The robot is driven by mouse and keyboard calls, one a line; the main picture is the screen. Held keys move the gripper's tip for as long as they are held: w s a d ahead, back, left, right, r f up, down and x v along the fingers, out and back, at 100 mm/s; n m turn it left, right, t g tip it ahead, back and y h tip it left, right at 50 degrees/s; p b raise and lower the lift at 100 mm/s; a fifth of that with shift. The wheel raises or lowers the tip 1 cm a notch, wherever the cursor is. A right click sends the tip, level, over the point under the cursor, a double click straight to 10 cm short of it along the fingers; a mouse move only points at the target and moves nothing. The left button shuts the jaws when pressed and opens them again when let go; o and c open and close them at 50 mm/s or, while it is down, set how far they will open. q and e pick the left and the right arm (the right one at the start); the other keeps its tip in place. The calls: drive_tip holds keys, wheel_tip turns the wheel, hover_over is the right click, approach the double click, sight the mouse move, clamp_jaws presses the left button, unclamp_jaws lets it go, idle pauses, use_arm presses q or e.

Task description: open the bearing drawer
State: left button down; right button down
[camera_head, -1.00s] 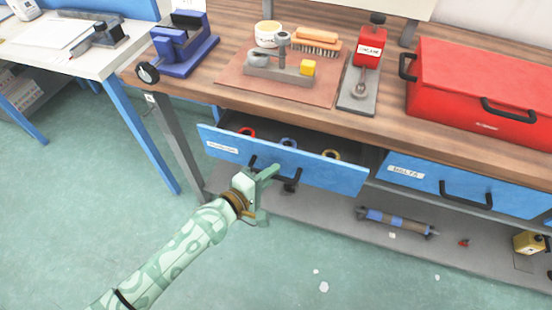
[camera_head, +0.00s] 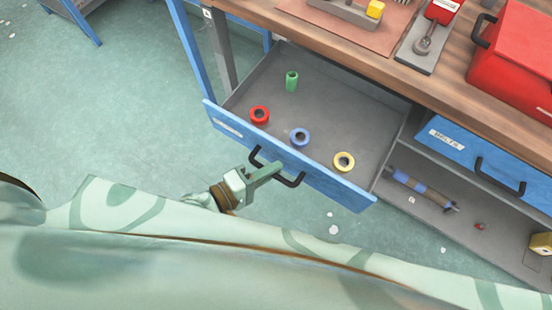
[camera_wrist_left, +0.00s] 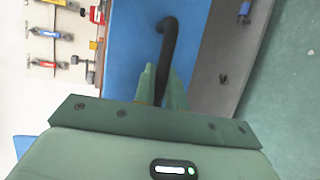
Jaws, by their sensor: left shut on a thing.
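The bearing drawer (camera_head: 330,188) has a blue front and a grey inside, and it stands pulled far out from under the bench. My left gripper (camera_head: 264,173) is at the drawer front, shut on the black drawer handle (camera_head: 292,181). In the left wrist view the handle (camera_wrist_left: 167,38) runs down between the two fingers (camera_wrist_left: 162,88). My right gripper is not in view.
The wooden bench top (camera_head: 375,60) holds a red toolbox (camera_head: 515,60). Green floor is open at the left.

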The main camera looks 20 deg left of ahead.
use_arm(q)
drive_tip(key=shift+s, duration=0.1)
drive_tip(key=c, duration=1.5)
unclamp_jaws()
drive_tip(key=shift+o, duration=0.2)
drive_tip(key=p+v, duration=0.1)
drive_tip(key=v, duration=1.5)
drive_tip(key=shift+a+p, duration=0.15)
drive_tip(key=shift+p, duration=0.25)
drive_tip(key=shift+s, duration=0.1)
